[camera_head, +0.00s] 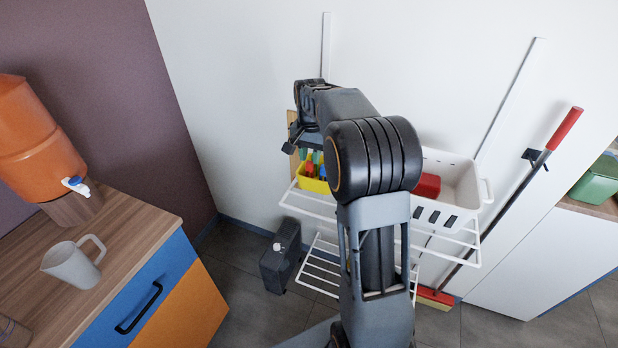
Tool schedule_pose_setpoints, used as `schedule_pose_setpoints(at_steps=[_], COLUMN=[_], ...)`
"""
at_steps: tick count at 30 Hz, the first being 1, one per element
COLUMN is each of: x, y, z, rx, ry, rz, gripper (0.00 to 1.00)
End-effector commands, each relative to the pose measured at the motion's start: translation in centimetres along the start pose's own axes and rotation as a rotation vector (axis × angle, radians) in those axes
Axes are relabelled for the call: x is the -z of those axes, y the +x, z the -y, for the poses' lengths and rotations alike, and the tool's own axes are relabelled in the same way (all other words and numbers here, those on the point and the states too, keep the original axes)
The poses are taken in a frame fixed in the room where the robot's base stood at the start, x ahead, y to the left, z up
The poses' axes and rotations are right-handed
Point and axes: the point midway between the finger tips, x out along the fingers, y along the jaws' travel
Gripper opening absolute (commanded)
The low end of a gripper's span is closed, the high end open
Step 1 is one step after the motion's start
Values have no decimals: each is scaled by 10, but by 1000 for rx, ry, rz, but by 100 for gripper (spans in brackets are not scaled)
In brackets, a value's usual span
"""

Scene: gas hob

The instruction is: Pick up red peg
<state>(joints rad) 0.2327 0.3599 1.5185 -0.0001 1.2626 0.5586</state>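A yellow bin (313,185) stands on the upper white wire shelf. Small green, red and blue pieces show in it. A small red piece (310,170) among them may be the red peg, but it is too small and too covered to be sure. My gripper (302,142) is above the bin, close to its back-left side. One dark fingertip shows at its left. The rest of the fingers blend into the dark gripper body, so I cannot see how far apart they are. My arm hides the right part of the bin.
A white basket (453,186) with a red block (428,186) stands right of my arm on the same shelf (303,204). A red-handled broom (519,184) leans at right. A counter with a mug (74,262) and an orange dispenser (40,140) is at left.

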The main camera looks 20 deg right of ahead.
Motion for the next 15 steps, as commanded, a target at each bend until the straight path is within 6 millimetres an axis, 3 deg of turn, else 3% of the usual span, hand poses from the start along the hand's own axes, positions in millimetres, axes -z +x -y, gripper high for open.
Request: schedule_pose_setpoints(at_steps=[9,15], x=[-2,-2], y=[40,51], z=[1,1], rx=[-2,-1], ry=[0,0], rz=[3,2], gripper=[28,28])
